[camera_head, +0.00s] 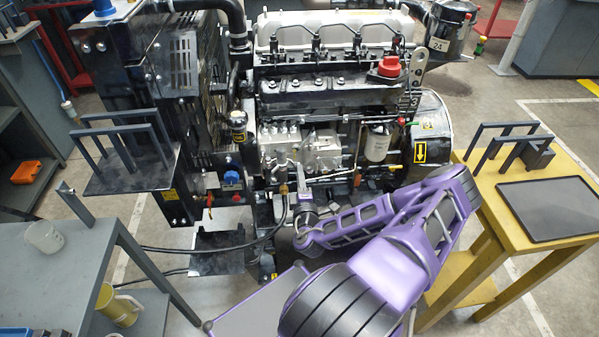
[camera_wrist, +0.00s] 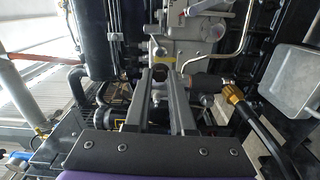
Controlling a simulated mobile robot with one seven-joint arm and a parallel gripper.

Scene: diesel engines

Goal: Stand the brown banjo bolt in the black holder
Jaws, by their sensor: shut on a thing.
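In the wrist view my gripper (camera_wrist: 159,80) points at the engine's side, its two grey fingers close together. A small dark, roughly round piece (camera_wrist: 159,71) shows between the fingertips. It looks like the head of the banjo bolt, but its brown colour is hard to make out. In the head view my gripper (camera_head: 302,204) is low in front of the engine, and the bolt cannot be made out there. A small black block (camera_head: 539,158) stands on the yellow table at the right, far from my gripper. It may be the black holder, but its top is too small to read.
A black hose with a brass fitting (camera_wrist: 236,93) runs close right of my fingers. The engine (camera_head: 330,110) fills the space ahead. The yellow table (camera_head: 488,187) carries a black tray (camera_head: 553,208) and grey frames. A grey bench (camera_head: 85,265) with a cup stands left.

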